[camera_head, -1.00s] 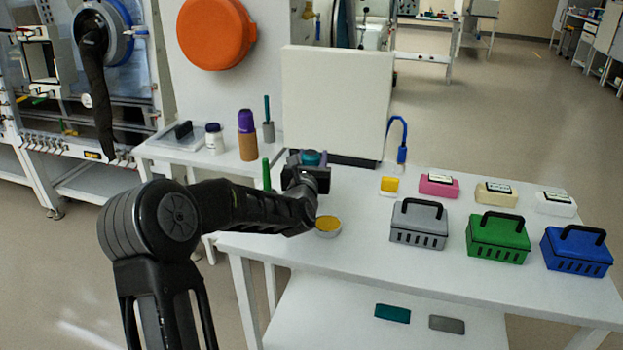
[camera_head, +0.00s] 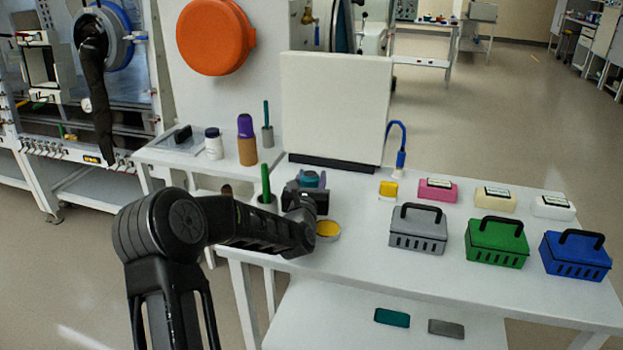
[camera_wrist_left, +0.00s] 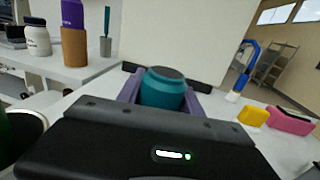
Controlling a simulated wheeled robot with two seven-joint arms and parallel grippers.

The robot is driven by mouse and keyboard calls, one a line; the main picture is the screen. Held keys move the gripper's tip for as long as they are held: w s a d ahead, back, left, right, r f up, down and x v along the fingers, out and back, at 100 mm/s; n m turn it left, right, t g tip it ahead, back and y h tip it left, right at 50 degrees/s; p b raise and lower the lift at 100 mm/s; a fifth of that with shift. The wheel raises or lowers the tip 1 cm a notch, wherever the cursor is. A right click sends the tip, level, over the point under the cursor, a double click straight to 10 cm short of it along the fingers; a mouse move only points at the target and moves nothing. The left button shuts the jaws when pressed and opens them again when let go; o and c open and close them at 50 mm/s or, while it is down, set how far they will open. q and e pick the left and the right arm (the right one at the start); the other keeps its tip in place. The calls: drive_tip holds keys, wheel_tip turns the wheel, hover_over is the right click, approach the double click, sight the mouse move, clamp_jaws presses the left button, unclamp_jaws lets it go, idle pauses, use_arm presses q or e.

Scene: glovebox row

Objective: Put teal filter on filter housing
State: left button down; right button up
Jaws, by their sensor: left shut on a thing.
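The teal filter (camera_head: 310,178) is a short rounded cylinder with a dark top. My left gripper (camera_head: 313,183) is shut on it, above the left end of the white table. In the left wrist view the filter (camera_wrist_left: 162,92) stands upright between the purple fingers (camera_wrist_left: 165,95); its lower part is hidden behind the gripper body. I cannot tell which thing is the filter housing. My right gripper is out of view.
A white panel (camera_head: 335,105) stands behind the gripper. A yellow block (camera_head: 388,190) and grey (camera_head: 418,233), green (camera_head: 497,245) and blue (camera_head: 576,256) baskets stand to the right.

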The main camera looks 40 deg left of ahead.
use_arm(q)
drive_tip(key=shift+f, duration=0.15)
drive_tip(key=c, duration=0.8)
unclamp_jaws()
drive_tip(key=b+v, duration=0.1)
drive_tip(key=v, duration=1.1)
drive_tip(key=shift+o, duration=0.6)
